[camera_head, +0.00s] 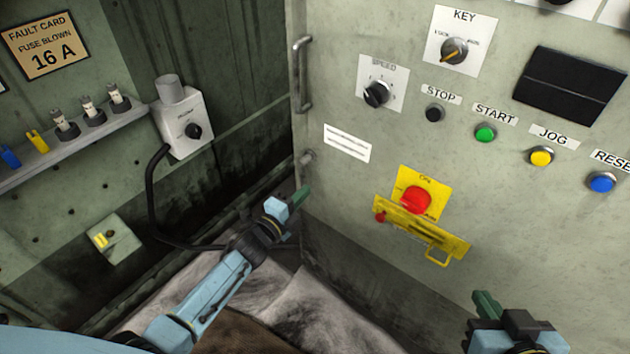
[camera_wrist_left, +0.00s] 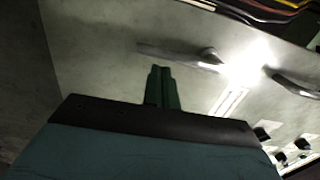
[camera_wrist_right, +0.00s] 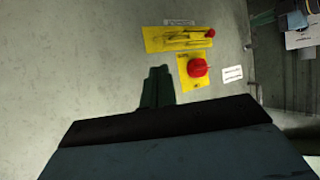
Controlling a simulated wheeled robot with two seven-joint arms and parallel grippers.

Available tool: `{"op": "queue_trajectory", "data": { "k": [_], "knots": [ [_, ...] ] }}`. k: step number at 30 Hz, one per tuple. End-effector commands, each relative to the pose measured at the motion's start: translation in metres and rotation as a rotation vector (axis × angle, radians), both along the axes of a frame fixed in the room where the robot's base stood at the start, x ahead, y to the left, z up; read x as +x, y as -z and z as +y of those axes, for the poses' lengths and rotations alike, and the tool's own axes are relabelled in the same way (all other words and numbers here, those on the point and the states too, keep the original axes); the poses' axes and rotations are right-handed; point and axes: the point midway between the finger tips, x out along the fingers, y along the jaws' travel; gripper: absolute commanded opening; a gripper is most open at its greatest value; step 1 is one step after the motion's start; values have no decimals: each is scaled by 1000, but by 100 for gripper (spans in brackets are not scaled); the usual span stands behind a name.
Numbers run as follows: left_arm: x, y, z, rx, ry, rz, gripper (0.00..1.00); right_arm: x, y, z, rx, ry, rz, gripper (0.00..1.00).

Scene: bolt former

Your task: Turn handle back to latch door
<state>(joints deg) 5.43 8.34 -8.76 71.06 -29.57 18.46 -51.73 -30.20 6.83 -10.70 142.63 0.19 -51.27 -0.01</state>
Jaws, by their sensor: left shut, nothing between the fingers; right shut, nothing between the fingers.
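The grey-green door (camera_head: 340,195) fills the right of the head view, its left edge meeting a dark recess. A small grey latch handle (camera_head: 307,157) sits near that edge. In the left wrist view the handle (camera_wrist_left: 182,54) shows as a long lever with a rounded hub at its right end. My left gripper (camera_head: 300,197) is shut and empty, just below the handle in the head view. In the left wrist view its fingertips (camera_wrist_left: 161,72) lie below the lever; I cannot tell whether they touch it. My right gripper (camera_head: 484,300) is shut and empty at lower right, before the door's face.
A fixed grab bar (camera_head: 302,75) stands above the latch handle. A red button on a yellow plate (camera_head: 416,200) and a yellow hasp (camera_head: 425,232) are on the door. A grey switch box (camera_head: 183,120) with a black cable is on the left wall.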

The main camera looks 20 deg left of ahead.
Motion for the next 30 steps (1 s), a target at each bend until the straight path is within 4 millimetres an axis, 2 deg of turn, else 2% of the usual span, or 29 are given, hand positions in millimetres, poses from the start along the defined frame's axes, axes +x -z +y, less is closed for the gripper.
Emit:
{"op": "queue_trajectory", "data": {
  "k": [9,23,26,30],
  "knots": [
    [2,1,4,63,1,-24,0,10,-17,7,31,-9,-116,0],
    [2,1,4,66,1,-24,0,11,-18,7,34,-10,-124,0],
    [0,1,0,65,2,-23,0,11,-18,7,32,-9,-120,0],
    [-7,1,-19,62,6,-22,0,7,-12,4,20,-6,-73,0]
  ]
}}
